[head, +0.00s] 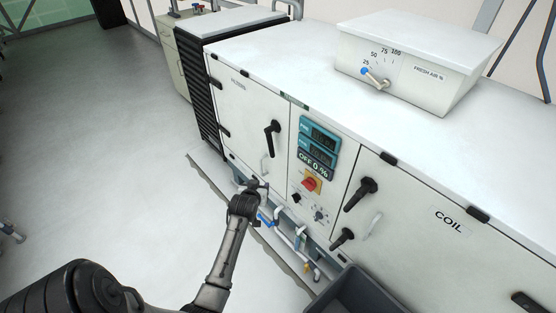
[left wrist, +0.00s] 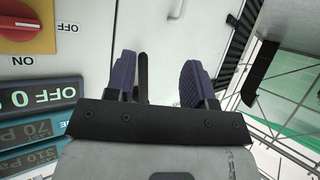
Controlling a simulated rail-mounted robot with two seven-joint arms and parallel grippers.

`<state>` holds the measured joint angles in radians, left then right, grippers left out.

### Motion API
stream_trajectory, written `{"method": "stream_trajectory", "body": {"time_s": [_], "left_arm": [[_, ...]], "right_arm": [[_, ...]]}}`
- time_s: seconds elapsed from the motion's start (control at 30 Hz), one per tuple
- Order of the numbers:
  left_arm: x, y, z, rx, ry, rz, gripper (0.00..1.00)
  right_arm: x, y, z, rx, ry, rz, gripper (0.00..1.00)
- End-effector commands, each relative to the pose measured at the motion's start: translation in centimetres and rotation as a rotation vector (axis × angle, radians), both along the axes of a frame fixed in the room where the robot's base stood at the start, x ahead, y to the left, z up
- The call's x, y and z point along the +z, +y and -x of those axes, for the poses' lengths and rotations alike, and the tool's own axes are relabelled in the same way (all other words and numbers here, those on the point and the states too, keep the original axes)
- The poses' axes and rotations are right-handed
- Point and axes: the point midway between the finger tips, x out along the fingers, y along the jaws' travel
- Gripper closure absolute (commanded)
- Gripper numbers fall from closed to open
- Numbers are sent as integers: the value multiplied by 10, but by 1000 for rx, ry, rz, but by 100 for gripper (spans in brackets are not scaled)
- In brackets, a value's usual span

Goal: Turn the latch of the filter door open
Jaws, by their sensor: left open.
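The filter door (head: 240,110) is the white panel at the left of the cabinet's front, and it looks closed. Its black latch (head: 270,138) hangs nearly straight down near the door's right edge. A pale grab handle (head: 265,165) is below it. My left gripper (head: 258,187) is low in front of the door, below the latch in the head view. In the left wrist view its dark fingers (left wrist: 158,82) are apart. A black bar, apparently the latch (left wrist: 143,75), shows between them, close to the left finger; contact cannot be told. My right gripper is not in view.
Right of the door is a panel with blue displays (head: 318,145) and a red-and-yellow switch (head: 311,183). The coil door (head: 430,235) has black latches. Pipes (head: 290,235) run below the panel, and a dark bin (head: 355,295) stands in front. The floor at left is clear.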

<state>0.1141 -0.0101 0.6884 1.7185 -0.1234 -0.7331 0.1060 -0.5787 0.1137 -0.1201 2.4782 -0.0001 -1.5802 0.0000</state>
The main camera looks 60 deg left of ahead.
Motion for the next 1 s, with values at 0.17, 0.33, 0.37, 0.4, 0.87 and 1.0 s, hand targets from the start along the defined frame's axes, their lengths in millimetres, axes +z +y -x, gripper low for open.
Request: {"method": "stream_trajectory", "body": {"time_s": [0.17, 0.33, 0.37, 0.4, 0.87, 1.0], "left_arm": [[5, 15, -9, 21, -187, -129, 51], [34, 17, -15, 16, -353, -228, 51], [38, 17, -15, 15, -373, -239, 51], [42, 17, -15, 14, -396, -248, 51], [46, 52, -56, 16, -452, -254, 51], [46, 69, -76, 17, -451, -255, 51]], "right_arm": [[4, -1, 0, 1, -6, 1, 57], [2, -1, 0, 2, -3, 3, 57], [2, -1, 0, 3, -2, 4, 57], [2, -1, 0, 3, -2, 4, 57], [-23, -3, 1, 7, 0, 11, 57], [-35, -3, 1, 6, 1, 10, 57]]}}
